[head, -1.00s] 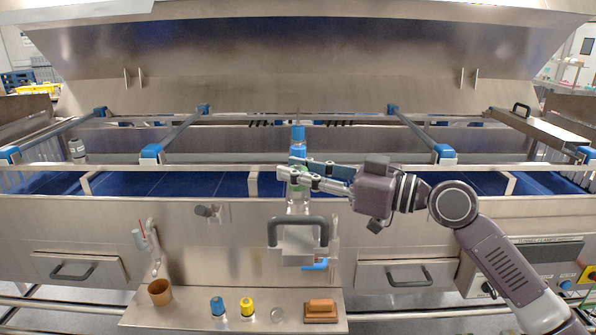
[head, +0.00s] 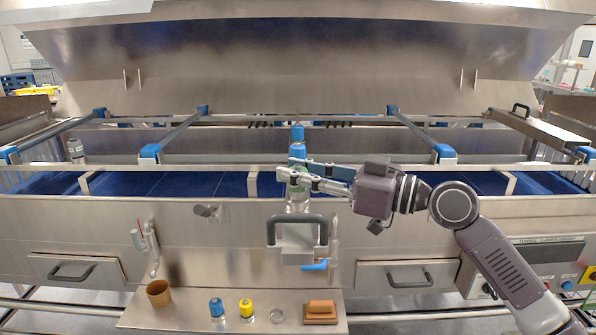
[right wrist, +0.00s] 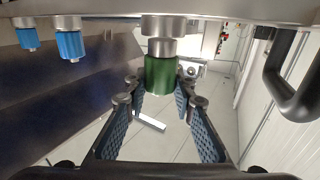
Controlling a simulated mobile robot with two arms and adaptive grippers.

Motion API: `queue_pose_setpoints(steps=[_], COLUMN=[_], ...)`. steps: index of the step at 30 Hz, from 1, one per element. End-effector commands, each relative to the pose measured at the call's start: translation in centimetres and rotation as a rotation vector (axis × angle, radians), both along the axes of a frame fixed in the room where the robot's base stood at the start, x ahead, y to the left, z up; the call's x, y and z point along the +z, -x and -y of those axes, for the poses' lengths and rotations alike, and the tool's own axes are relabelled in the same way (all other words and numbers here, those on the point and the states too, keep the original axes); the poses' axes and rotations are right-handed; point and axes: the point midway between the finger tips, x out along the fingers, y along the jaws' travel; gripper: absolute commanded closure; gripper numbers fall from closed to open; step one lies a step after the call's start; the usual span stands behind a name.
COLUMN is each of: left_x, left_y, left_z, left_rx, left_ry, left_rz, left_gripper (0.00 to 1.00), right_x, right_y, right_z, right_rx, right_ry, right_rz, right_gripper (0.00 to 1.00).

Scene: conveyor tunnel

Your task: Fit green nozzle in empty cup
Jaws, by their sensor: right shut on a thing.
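The green nozzle (right wrist: 160,75) sits against a silver cylinder in the right wrist view, between the two fingers. In the head view it is mostly hidden behind the fingers. My right gripper (head: 299,181) is shut on it; the ribbed fingers show on both sides in the right wrist view (right wrist: 160,98). My left gripper is not in view.
The front shelf (head: 190,320) also holds a brown pot (head: 159,293) and a brown block (head: 320,310). A dark handle (head: 297,220) and a blue lever (head: 314,266) stick out below my right gripper. More blue nozzles (right wrist: 72,45) show in the right wrist view.

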Motion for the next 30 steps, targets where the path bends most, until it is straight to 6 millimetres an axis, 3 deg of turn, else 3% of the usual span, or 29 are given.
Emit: queue_pose_setpoints(steps=[29, 30], left_x=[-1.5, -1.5], left_y=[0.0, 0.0], left_z=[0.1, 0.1], left_rx=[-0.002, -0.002], left_ry=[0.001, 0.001], left_rz=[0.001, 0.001], left_gripper=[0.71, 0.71], right_x=[-1.7, -1.7], right_y=[0.0, 0.0], right_z=[0.0, 0.0], right_rx=[0.000, 0.000], right_ry=[0.000, 0.000], right_rz=[0.000, 0.000], right_gripper=[1.00, 0.73])
